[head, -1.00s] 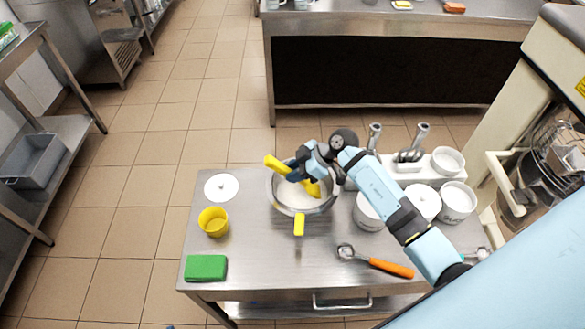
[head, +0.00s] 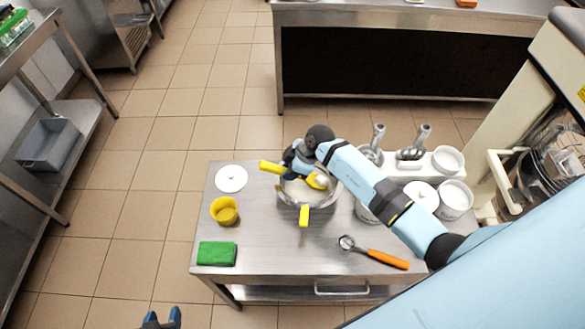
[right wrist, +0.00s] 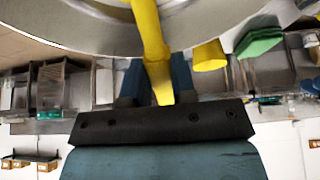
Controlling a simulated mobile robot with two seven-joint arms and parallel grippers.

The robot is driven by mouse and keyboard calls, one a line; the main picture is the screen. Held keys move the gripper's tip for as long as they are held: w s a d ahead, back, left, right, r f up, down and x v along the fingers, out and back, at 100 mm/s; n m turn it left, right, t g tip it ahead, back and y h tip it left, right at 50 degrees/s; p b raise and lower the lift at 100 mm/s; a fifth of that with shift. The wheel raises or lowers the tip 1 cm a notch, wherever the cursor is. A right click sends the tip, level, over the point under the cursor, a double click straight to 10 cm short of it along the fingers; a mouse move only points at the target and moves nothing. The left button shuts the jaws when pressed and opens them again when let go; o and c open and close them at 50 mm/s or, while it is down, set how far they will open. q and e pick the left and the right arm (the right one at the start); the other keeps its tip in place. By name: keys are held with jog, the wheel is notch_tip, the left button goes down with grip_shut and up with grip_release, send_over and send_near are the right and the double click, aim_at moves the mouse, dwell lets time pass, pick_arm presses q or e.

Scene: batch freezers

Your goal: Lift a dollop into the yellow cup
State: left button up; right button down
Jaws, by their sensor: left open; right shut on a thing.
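The yellow cup (head: 224,212) stands upright on the left of the steel table. My right gripper (head: 295,170) is shut on a yellow utensil (head: 270,167), tilted over the metal bowl (head: 283,196). The utensil's lower end carries what looks like a white dollop (head: 321,182), at or just above the white contents. In the right wrist view the yellow utensil (right wrist: 148,40) runs between the fingers, and the yellow cup (right wrist: 208,55) shows beside the bowl's underside. My left gripper (head: 162,318) is open and empty at the bottom edge, in front of the table.
A white disc (head: 231,178) lies behind the cup and a green block (head: 216,253) in front of it. A yellow handle (head: 304,215) juts from the bowl's front. An orange-handled scoop (head: 380,258) lies to the right. White tubs (head: 455,197) stand at the right rear.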

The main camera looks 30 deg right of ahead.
aim_at(274, 167)
jog(key=shift+w+a+r, duration=0.1)
jog(key=shift+a+r, duration=0.1)
jog(key=shift+r, duration=1.3)
jog(key=shift+w+a+r, duration=0.1)
jog(key=shift+a+r, duration=0.1)
jog(key=shift+r, duration=1.3)
jog(key=shift+w+a+r, duration=0.15)
jog(key=shift+a, duration=0.1)
jog(key=shift+w+a+g+h, duration=0.25)
jog(key=shift+a+g+h, duration=0.25)
jog(key=shift+h, duration=0.4)
jog(key=shift+w+a+g+h, duration=0.3)
jog(key=shift+a+h, duration=0.25)
jog(key=shift+h, duration=0.35)
jog(key=shift+r, duration=0.1)
